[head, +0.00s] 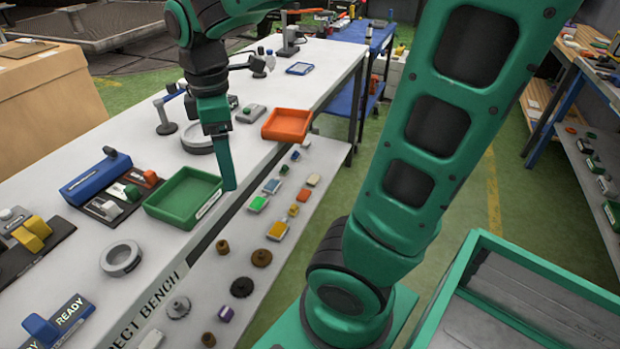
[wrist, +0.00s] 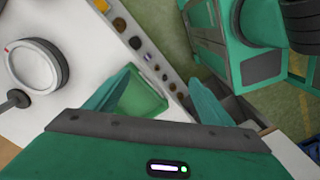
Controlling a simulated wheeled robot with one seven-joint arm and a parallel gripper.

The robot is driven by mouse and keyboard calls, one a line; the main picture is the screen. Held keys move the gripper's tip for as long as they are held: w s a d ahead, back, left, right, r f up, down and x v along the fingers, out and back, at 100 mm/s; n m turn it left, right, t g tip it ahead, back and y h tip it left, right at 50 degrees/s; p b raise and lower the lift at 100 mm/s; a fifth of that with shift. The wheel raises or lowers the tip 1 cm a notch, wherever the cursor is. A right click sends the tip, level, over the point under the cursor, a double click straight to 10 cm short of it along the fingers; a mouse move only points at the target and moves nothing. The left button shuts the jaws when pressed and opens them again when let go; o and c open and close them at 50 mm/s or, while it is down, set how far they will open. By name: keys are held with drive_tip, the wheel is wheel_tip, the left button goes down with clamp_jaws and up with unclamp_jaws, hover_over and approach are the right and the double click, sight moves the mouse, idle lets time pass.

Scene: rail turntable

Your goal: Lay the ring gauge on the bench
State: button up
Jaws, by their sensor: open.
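My gripper (head: 226,178) points down above the bench, beside the green tray's far right corner, well apart from the ring. In the wrist view my gripper (wrist: 158,84) has its two fingers spread wide, with nothing held between them. A larger round grey piece (head: 197,138) stands on the bench behind my gripper; a round piece with a red mark (wrist: 37,65) shows at left in the wrist view.
A green tray (head: 184,199) and an orange tray (head: 287,125) stand along the bench edge. A blue box (head: 96,178) and yellow blocks (head: 32,234) are at left. A lower shelf (head: 285,200) holds several small parts. Bare bench surrounds the grey ring.

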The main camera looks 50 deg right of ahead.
drive_tip(key=s+d+f+m, duration=0.2)
drive_tip(key=s+d+m, duration=0.3)
drive_tip(key=s+m, duration=0.2)
drive_tip(key=s+d+f+m, duration=0.2)
drive_tip(key=s+d+m, duration=0.4)
drive_tip(key=m, duration=0.5)
drive_tip(key=shift+s+f, duration=0.3)
drive_tip(key=shift+s, duration=0.65)
drive_tip(key=shift+w+d, duration=0.1)
drive_tip(key=shift+w, duration=0.05)
drive_tip(key=shift+w+f, duration=0.25)
drive_tip(key=shift+w, duration=0.25)
